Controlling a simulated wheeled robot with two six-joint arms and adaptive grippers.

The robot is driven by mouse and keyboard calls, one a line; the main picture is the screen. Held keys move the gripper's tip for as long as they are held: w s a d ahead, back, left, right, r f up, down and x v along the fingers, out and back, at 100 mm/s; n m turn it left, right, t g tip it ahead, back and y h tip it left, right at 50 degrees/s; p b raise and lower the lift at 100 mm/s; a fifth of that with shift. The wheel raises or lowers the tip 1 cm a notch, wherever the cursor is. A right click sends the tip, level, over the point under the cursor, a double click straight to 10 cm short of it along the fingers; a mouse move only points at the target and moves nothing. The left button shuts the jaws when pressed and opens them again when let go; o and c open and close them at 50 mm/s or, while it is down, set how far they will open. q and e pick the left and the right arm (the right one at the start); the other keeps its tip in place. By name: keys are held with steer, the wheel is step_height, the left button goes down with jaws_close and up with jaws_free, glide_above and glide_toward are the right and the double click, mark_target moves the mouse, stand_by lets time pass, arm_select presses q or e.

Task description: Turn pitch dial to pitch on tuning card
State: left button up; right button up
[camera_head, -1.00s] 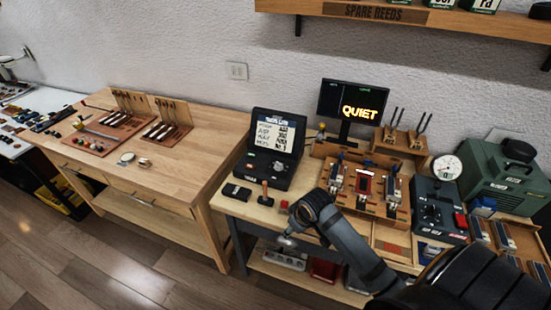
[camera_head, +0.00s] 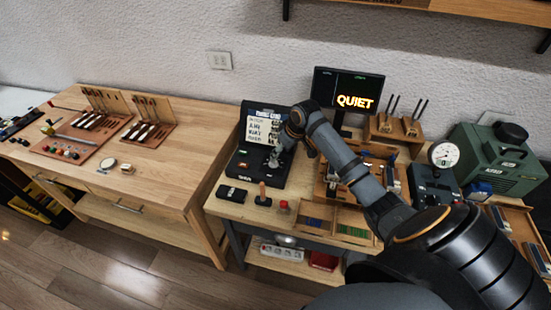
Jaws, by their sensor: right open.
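The tuning device (camera_head: 243,170) is a black box with an upright back panel, on the left part of the dark-legged bench. Its white tuning card (camera_head: 259,130) stands on the panel; the lettering is too small to read surely and its right part is covered. My right gripper (camera_head: 273,161) is open in front of the device, just below the card. The pitch dial is hidden behind my right gripper, so I cannot tell whether they touch. A black monitor (camera_head: 349,87) behind shows "QUIET" in orange. My left gripper is not in view.
A small black box (camera_head: 232,193), a wooden-handled tool (camera_head: 263,196) and a red-topped item (camera_head: 284,207) lie along the bench's front edge. A round gauge (camera_head: 445,154) and green machine (camera_head: 492,160) stand right. The wooden table (camera_head: 185,160) on the left has free room.

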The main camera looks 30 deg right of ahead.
steer(key=x, duration=0.7)
steer(key=shift+w+p, duration=0.25)
steer(key=shift+p, duration=0.1)
steer(key=shift+f, duration=0.3)
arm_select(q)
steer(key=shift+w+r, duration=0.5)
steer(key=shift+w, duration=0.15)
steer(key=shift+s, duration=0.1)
